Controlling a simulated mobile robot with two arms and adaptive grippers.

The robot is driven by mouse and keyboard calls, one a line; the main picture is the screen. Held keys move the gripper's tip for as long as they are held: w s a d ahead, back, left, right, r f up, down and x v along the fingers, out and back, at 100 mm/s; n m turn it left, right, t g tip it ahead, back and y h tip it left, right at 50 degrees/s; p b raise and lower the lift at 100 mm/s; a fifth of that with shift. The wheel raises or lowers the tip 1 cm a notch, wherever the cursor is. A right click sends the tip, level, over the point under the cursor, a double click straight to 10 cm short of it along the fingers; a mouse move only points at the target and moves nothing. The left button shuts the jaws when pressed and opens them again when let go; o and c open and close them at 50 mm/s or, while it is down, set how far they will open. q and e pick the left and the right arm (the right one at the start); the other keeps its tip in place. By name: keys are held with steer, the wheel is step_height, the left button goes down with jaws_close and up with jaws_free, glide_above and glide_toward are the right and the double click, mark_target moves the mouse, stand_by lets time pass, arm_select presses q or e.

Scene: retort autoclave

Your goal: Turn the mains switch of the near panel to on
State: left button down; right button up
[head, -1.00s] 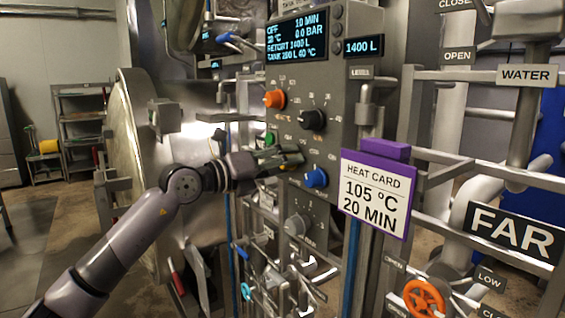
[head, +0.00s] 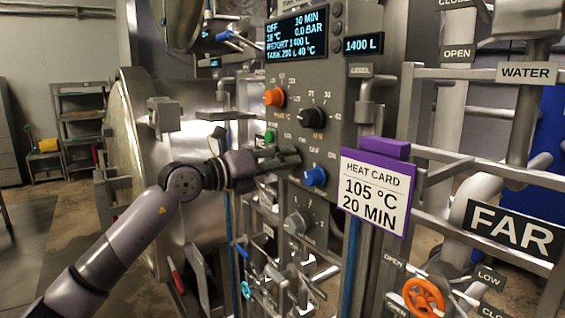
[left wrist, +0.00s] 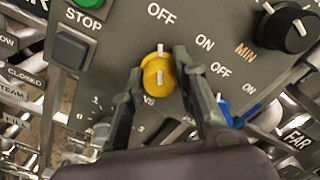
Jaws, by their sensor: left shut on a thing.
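The near panel (head: 345,100) is a grey control box with a lit display. Its yellow knob (left wrist: 154,82) sits between the fingers of my left gripper (left wrist: 158,65) in the left wrist view. The fingers are shut on it from both sides. The knob's white mark points up, towards the printed OFF; ON is printed to the upper right. In the head view my left gripper (head: 290,158) reaches the panel from the left and hides the knob. My right gripper is not in view.
A blue knob (head: 315,177) sits right beside the gripper; it also shows in the left wrist view (left wrist: 225,112). A black knob (head: 313,119), an orange knob (head: 274,97) and a green button (head: 269,136) are close by. A heat card (head: 375,190) stands out in front, to the right.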

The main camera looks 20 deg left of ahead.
arm_select(q)
steer(key=shift+m+b, duration=0.35)
steer(key=shift+m, duration=0.35)
steer(key=m+b, duration=0.2)
steer(key=m, duration=0.2)
steer(key=shift+f, duration=0.1)
steer(key=m+b, duration=0.1)
steer(key=m, duration=0.3)
steer(key=shift+b, duration=0.3)
steer(key=shift+m, duration=1)
steer(key=shift+m+b, duration=0.3)
steer(key=c, duration=1.3)
jaws_free()
